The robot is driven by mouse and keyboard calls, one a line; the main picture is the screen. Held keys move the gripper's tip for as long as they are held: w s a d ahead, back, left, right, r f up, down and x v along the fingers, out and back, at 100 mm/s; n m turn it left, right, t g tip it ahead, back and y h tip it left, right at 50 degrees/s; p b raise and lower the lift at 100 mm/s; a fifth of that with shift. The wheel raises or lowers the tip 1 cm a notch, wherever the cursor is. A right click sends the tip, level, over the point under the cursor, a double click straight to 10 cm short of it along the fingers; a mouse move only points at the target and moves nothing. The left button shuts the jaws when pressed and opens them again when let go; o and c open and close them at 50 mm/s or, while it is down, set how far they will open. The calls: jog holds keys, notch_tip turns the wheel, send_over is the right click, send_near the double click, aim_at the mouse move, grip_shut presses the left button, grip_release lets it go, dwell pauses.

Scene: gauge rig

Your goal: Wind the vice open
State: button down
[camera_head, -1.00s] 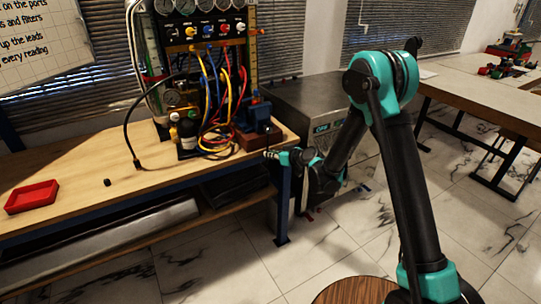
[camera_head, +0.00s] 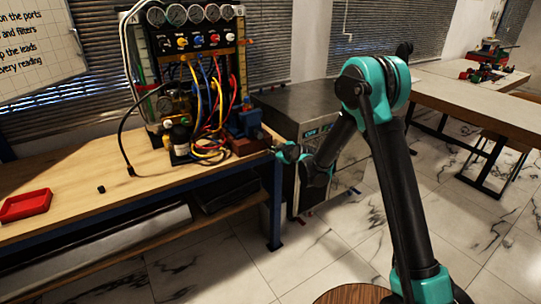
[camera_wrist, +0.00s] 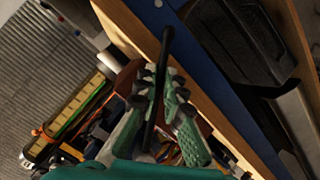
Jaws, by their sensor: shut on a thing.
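The blue vice (camera_head: 246,122) stands on a reddish-brown base at the right end of the wooden bench, beside the hose rig. My gripper (camera_head: 284,151) is at the bench's right front corner, just right of the vice. In the wrist view my gripper's two green ribbed fingers (camera_wrist: 163,118) are closed around a thin black bar (camera_wrist: 164,50), which looks like the vice's handle. The bar runs lengthwise between the fingers and sticks out beyond them. The vice's jaws and their gap are too small and too covered to make out.
The gauge panel (camera_head: 196,40) with several coloured hoses stands left of the vice. A red tray (camera_head: 25,205) and a small black block (camera_head: 101,189) lie on the bench (camera_head: 70,190). A grey metal cabinet (camera_head: 300,108) stands behind my forearm. Marble floor is open at right.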

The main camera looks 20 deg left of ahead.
jog(key=shift+w+d+r+n+t, duration=0.15)
jog(key=shift+w+r+n+t, duration=0.15)
jog(key=shift+w+r+n, duration=0.15)
dwell(0.3)
jog(key=c, duration=1.9)
grip_release()
jog(key=shift+h, duration=0.3)
jog(key=v, duration=1.2)
jog(key=shift+d, duration=0.1)
